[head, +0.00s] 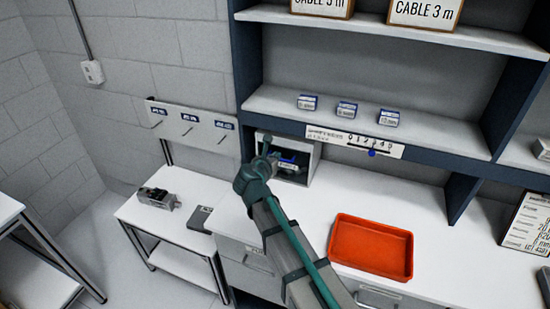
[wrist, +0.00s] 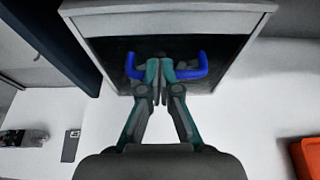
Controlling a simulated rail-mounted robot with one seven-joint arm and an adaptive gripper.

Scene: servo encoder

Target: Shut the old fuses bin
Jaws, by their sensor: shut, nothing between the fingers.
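A pale box-shaped housing (head: 308,150) stands on the bench under the shelf at the left. It has a dark front with a blue handle (head: 288,156), and I take this to be the old fuses bin; no label on it is readable. In the wrist view the housing (wrist: 165,22) fills the top, and the blue handle (wrist: 190,73) spans its dark front. My gripper (wrist: 160,80) is shut and empty at the middle of the handle, hiding that part. Whether it touches the handle, and how far the bin stands open, I cannot tell.
An orange tray (head: 371,247) sits on the bench to the right. Small labelled boxes (head: 346,109) stand on the shelf above. A low side table (head: 172,222) at the left holds a metal device (head: 158,198) and a dark flat item (head: 200,217). A dark upright borders the housing's left.

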